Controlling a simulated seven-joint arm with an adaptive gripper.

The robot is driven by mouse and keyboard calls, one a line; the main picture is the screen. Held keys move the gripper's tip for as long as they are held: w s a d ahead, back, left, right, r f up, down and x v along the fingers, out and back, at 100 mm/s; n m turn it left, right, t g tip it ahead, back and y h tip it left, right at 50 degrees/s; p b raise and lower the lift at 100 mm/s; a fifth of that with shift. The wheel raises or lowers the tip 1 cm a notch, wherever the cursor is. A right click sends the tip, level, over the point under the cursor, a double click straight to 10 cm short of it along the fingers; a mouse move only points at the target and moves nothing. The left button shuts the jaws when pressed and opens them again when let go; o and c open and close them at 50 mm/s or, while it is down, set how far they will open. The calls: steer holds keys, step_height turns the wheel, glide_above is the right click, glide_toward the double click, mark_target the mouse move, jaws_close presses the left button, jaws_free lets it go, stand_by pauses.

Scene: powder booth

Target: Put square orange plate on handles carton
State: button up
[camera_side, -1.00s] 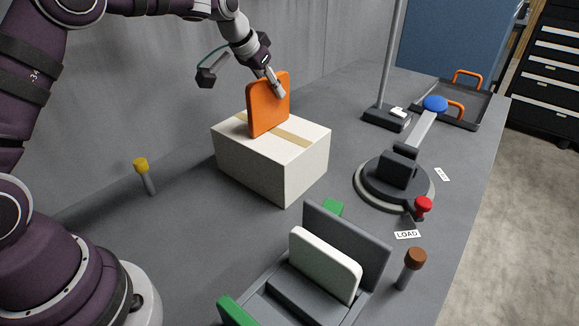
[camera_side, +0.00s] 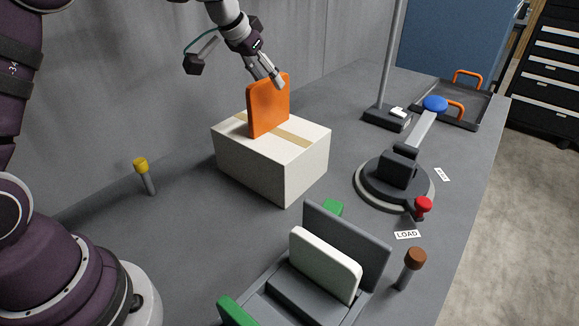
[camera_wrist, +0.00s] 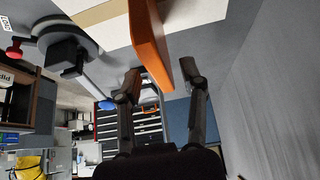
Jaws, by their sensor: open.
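The square orange plate (camera_side: 268,106) stands upright on its edge on top of the white carton (camera_side: 298,167), which has a tan tape strip across its top. My gripper (camera_side: 268,76) is just above the plate's upper edge. In the wrist view the plate (camera_wrist: 150,45) reaches in between the two spread fingers of my gripper (camera_wrist: 161,80), and gaps show beside it. The gripper is open. The carton's pale surface (camera_wrist: 190,10) also shows in the wrist view. No handles can be seen on the carton.
A rack with a white plate (camera_side: 325,262) stands at the front. A round fixture (camera_side: 395,182) with a blue-tipped arm and red knob is to the right. A yellow-topped peg (camera_side: 145,175) is left of the carton. A tray with orange handles (camera_side: 455,105) lies behind.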

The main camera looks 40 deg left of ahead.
steer(key=v, duration=0.8)
steer(key=shift+s+r, duration=0.15)
steer(key=shift+r, duration=0.15)
steer(key=s+d+f, duration=0.2)
steer(key=s+f, duration=0.1)
steer(key=s, duration=0.6)
steer(key=s+d+f+g, duration=0.1)
steer(key=s+d+f, duration=0.2)
steer(key=s, duration=0.7)
steer(key=shift+s+d, duration=0.2)
steer(key=shift+s, duration=0.05)
